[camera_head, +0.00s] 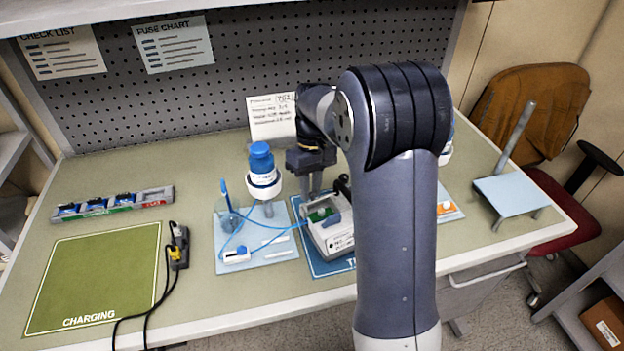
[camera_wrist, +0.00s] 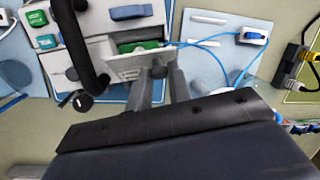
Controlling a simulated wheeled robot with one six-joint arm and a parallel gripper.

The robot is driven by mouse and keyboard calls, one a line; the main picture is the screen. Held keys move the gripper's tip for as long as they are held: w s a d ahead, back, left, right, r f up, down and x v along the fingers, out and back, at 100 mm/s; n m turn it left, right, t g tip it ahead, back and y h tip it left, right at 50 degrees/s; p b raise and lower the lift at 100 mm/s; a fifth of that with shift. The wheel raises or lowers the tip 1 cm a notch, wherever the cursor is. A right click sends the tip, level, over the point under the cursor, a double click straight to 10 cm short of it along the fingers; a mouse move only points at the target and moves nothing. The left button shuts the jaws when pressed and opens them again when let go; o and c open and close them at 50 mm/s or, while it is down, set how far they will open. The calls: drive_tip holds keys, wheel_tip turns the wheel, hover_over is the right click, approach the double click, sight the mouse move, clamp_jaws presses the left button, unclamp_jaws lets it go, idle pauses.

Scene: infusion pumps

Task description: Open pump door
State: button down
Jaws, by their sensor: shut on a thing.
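The white infusion pump (camera_head: 328,232) sits on a blue mat (camera_head: 318,262) at the middle of the bench, partly behind my arm. In the wrist view, the pump body (camera_wrist: 88,20) has a black curved handle (camera_wrist: 75,45). Its pale door panel (camera_wrist: 128,66) carries a small dark knob (camera_wrist: 158,72). A green part (camera_wrist: 138,46) shows behind the panel's upper edge, so the door appears at least partly open; how far is unclear. My gripper (camera_wrist: 162,80) is shut on the door knob, with one finger on each side. It also shows in the head view (camera_head: 312,188), above the pump.
A blue-capped bottle (camera_head: 262,170) on a stand and blue tubing (camera_head: 268,241) are left of the pump. A green charging mat (camera_head: 95,278), a black cable (camera_head: 150,305) and a rack (camera_head: 115,203) lie farther left. A tilted pale stand (camera_head: 511,194) is at right.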

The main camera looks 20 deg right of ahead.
drive_tip(key=shift+w+a+r+g+p, duration=0.1)
drive_tip(key=shift+w+r+g+p, duration=0.2)
drive_tip(key=shift+p, duration=0.5)
drive_tip(key=shift+w+f+g+p, duration=0.1)
drive_tip(key=shift+f+g+p, duration=0.1)
drive_tip(key=shift+g+p, duration=0.1)
drive_tip(key=c, duration=1.3)
unclamp_jaws()
drive_tip(key=a+b+v, duration=0.1)
drive_tip(key=v, duration=0.9)
drive_tip(key=shift+d+r, duration=0.3)
drive_tip(key=shift+d, duration=0.15)
